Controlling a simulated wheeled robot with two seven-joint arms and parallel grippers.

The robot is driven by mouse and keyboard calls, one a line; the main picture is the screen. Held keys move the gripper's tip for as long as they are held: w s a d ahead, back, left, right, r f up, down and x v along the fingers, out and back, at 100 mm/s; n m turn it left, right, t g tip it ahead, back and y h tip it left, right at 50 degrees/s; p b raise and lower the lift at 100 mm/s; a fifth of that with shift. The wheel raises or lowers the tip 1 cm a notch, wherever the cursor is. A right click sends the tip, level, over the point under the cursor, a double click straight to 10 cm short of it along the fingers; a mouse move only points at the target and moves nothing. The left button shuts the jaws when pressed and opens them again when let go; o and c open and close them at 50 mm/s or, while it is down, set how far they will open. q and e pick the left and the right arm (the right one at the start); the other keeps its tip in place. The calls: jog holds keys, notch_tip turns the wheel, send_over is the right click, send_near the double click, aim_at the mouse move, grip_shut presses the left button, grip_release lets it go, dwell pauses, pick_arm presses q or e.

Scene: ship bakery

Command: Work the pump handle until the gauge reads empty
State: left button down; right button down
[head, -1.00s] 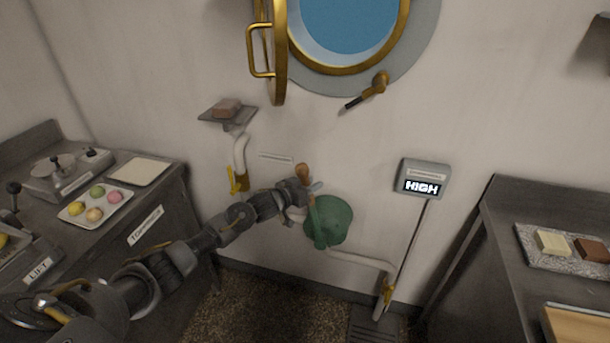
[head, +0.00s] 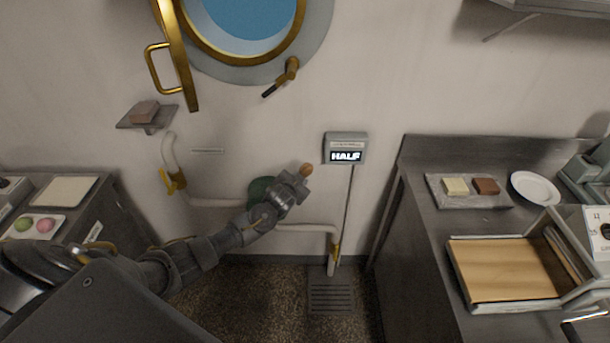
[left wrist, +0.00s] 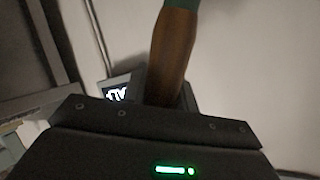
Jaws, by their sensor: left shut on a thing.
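The gauge (head: 345,148) is a grey box on the wall with a lit display that reads HALF. Part of its lit display also shows in the left wrist view (left wrist: 117,94). The green pump body (head: 261,190) is on the wall, mostly hidden behind my left arm. The brown wooden pump handle (head: 306,169) pokes out past my left gripper (head: 296,182), which is shut on it. In the left wrist view the wooden handle (left wrist: 172,50) rises from the gripper towards a green part at the top. My right gripper is not in view.
A pipe with a yellow valve lever (head: 173,181) is left of the pump. Another pipe runs to a floor grate (head: 331,295). A steel counter at right holds a wooden board (head: 500,268) and a white plate (head: 535,188). A brass porthole is above.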

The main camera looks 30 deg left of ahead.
pick_arm(q)
jog(key=shift+w+d+f, duration=0.1)
jog(key=shift+d+f, duration=0.1)
jog(key=shift+d, duration=0.05)
jog(key=c, duration=1.1)
grip_release()
jog(key=shift+w+d+f, duration=0.1)
jog(key=shift+d, duration=0.05)
jog(key=b+v, duration=0.1)
jog(key=v, duration=1)
